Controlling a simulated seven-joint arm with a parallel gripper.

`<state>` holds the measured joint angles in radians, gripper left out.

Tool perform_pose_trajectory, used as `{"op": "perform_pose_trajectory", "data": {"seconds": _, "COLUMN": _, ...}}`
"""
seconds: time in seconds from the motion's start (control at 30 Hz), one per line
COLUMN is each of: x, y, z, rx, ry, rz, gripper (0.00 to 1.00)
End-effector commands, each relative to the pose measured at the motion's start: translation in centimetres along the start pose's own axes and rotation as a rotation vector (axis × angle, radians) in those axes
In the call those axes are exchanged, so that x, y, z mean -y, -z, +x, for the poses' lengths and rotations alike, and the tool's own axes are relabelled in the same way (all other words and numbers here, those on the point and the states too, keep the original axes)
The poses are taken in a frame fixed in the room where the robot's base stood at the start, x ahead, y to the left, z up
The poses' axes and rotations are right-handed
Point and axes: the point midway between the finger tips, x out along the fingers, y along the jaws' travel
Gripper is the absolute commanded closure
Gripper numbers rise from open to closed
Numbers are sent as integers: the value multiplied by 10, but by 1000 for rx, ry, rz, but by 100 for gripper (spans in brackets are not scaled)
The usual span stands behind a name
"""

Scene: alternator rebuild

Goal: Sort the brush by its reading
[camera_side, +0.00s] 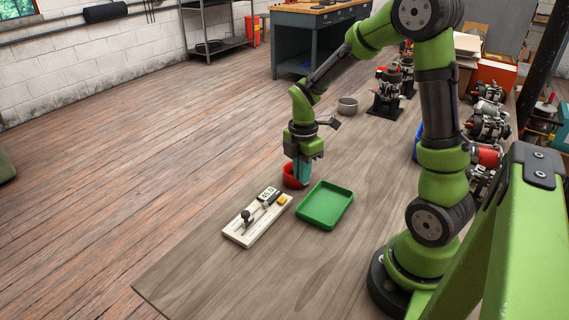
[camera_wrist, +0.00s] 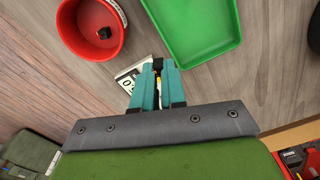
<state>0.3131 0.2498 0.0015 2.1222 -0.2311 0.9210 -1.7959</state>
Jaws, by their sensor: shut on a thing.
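My gripper (camera_wrist: 158,72) has its teal fingers shut on a small dark brush (camera_wrist: 158,63), which shows between the fingertips in the wrist view. In the side view my gripper (camera_side: 302,174) hangs in front of the red bin (camera_side: 289,182) and hides part of it; the brush cannot be made out there. The red bin (camera_wrist: 70,38) holds a small dark block. The green tray (camera_side: 318,222) looks empty, and its visible part is bare in the wrist view (camera_wrist: 190,58). A pale test board (camera_side: 240,236) with a display (camera_side: 268,193) lies beside them; its digits are unreadable.
The board carries a black-knobbed post (camera_side: 246,216) and a yellow block (camera_side: 282,200). A grey metal bowl (camera_side: 347,106) stands farther back. Alternator assemblies (camera_side: 386,95) stand at the far end of the bench. The wooden bench's near end is clear.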

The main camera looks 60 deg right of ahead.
Motion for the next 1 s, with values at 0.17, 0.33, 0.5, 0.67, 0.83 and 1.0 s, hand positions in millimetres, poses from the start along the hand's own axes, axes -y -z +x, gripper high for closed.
{"op": "perform_pose_trajectory", "data": {"seconds": 0.17, "x": -55, "y": -40, "z": -12, "rx": 8, "ry": -12, "rz": 130, "gripper": 100}}
{"op": "perform_pose_trajectory", "data": {"seconds": 0.33, "x": -80, "y": -55, "z": -26, "rx": 12, "ry": -26, "rz": 178, "gripper": 100}}
{"op": "perform_pose_trajectory", "data": {"seconds": 0.5, "x": -82, "y": -54, "z": -30, "rx": 8, "ry": -21, "rz": 187, "gripper": 100}}
{"op": "perform_pose_trajectory", "data": {"seconds": 0.67, "x": -82, "y": -54, "z": -19, "rx": 7, "ry": -18, "rz": 186, "gripper": 100}}
{"op": "perform_pose_trajectory", "data": {"seconds": 0.83, "x": -82, "y": -54, "z": -4, "rx": 7, "ry": -19, "rz": 186, "gripper": 100}}
{"op": "perform_pose_trajectory", "data": {"seconds": 1.0, "x": -82, "y": -54, "z": 9, "rx": 7, "ry": -20, "rz": 186, "gripper": 100}}
